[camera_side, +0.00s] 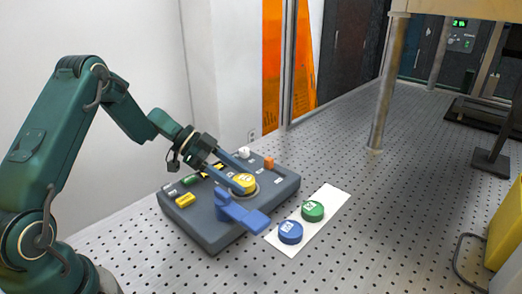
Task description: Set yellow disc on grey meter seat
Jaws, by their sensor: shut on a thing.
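The yellow disc (245,182) has a pale label on top. It is at the round seat (254,193) on the dark grey meter (207,232); a pale rim of the seat shows around its lower right side. I cannot tell whether the disc rests fully on the seat. My gripper (244,178) reaches in from the upper left, its two long blue-grey fingers shut on the yellow disc. The fingers hide part of the disc's edge and the far side of the seat.
A blue lever-like part (240,213) stands at the meter's front, close to the seat. Small yellow (185,200), green (190,180), orange (269,162) and white (244,153) parts sit on the meter. A blue disc (290,232) and green disc (313,210) lie on a white sheet (333,198).

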